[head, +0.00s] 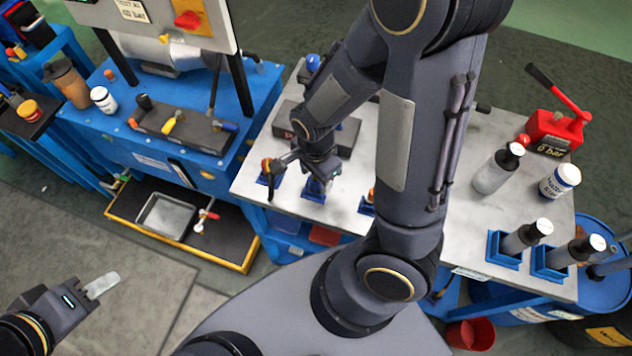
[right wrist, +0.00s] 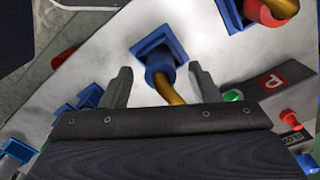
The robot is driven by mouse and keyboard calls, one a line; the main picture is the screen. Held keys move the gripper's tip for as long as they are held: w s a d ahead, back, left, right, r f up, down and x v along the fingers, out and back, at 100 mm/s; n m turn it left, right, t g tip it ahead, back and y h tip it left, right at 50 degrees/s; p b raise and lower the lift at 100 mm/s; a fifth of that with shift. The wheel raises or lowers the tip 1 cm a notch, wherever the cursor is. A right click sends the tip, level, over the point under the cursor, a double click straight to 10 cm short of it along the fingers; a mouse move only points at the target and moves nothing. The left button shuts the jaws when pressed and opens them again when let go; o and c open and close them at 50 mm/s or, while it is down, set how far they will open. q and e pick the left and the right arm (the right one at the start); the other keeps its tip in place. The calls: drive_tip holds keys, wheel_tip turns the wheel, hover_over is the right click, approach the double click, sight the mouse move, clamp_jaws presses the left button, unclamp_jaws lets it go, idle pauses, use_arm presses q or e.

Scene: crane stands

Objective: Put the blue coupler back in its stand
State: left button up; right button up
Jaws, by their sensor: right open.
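The blue coupler (right wrist: 160,65) has a brass-coloured bent tube and sits at a square blue stand (right wrist: 158,38) in the right wrist view. It looks seated there, but its lower end is hidden. My right gripper (right wrist: 161,78) is open, with one finger on either side of the coupler and apparent gaps to both. In the head view my right gripper (head: 308,178) is low over the stand (head: 314,191) at the table's front edge and partly hides the coupler. My left gripper (head: 102,286) is apart at lower left over the floor; its fingers appear close together.
A red coupler (right wrist: 262,12) stands in a neighbouring blue stand. The grey table (head: 470,225) also bears bottles, blue holders and a red lever pump (head: 555,130). A blue workbench (head: 185,135) stands to the left. My right arm hides the table's middle.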

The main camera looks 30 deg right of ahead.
drive_tip(key=p, duration=0.3)
drive_tip(key=shift+s+a+r+p, duration=0.15)
drive_tip(key=shift+a+r+p, duration=0.05)
drive_tip(key=shift+r+p, duration=0.65)
drive_tip(key=shift+d+r+p, duration=0.1)
drive_tip(key=shift+r+p, duration=0.3)
drive_tip(key=shift+r, duration=0.15)
use_arm(q)
wheel_tip(320, 180, up, 3)
drive_tip(key=shift+f, duration=0.1)
use_arm(e)
drive_tip(key=shift+w+d+r, duration=0.1)
drive_tip(key=shift+w+r, duration=0.05)
drive_tip(key=shift+w, duration=0.05)
wheel_tip(320, 180, up, 8)
drive_tip(key=shift+f+p, duration=0.25)
drive_tip(key=shift+p, duration=0.75)
use_arm(q)
wheel_tip(320, 180, up, 2)
drive_tip(key=shift+r, duration=0.1)
